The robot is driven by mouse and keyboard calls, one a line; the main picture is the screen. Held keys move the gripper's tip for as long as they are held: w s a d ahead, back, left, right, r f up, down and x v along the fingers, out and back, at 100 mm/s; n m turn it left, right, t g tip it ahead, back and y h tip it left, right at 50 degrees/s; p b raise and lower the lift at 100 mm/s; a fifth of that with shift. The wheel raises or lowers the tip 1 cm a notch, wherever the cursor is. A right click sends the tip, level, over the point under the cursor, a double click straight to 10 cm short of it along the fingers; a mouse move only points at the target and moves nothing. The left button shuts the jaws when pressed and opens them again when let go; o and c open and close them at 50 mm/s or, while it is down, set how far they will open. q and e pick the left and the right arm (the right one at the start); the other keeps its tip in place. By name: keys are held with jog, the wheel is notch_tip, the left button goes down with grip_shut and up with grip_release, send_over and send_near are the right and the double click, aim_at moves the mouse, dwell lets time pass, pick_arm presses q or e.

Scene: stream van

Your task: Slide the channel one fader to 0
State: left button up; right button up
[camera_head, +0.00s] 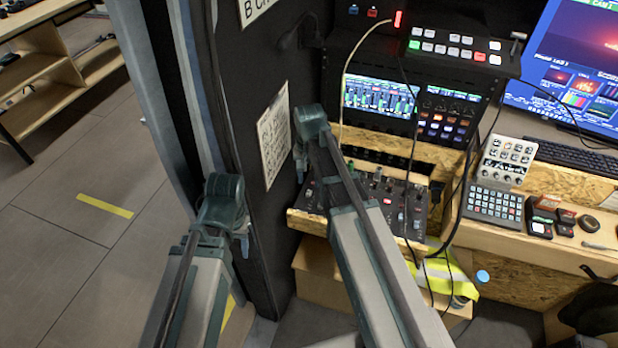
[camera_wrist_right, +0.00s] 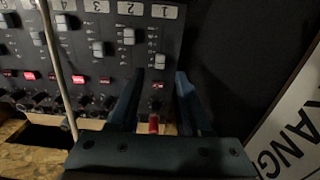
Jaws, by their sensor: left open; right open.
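The mixer panel (camera_head: 405,210) sits low in the rack in the head view. In the right wrist view its strips carry upside-down number labels, with the "1" label (camera_wrist_right: 164,12) at the right end. The channel one fader (camera_wrist_right: 160,61) has a pale cap, lower in the picture than the channel two cap (camera_wrist_right: 128,36). My right gripper (camera_wrist_right: 159,76) is open, its fingertips on either side of the channel one strip, just below the cap in the picture. Nothing is between them.
A cable (camera_wrist_right: 58,75) hangs across the strips at left in the wrist view. A dark wall with a paper sign (camera_head: 274,135) stands close beside my right gripper. Screens (camera_head: 380,97) and a switcher (camera_head: 455,47) are above; a keypad (camera_head: 494,204) is at right.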

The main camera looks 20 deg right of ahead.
aim_at(309, 192)
pick_arm(q)
notch_tip(309, 192, up, 9)
jog(key=p, duration=0.7)
jog(key=shift+p, duration=0.4)
pick_arm(e)
notch_tip(309, 192, up, 9)
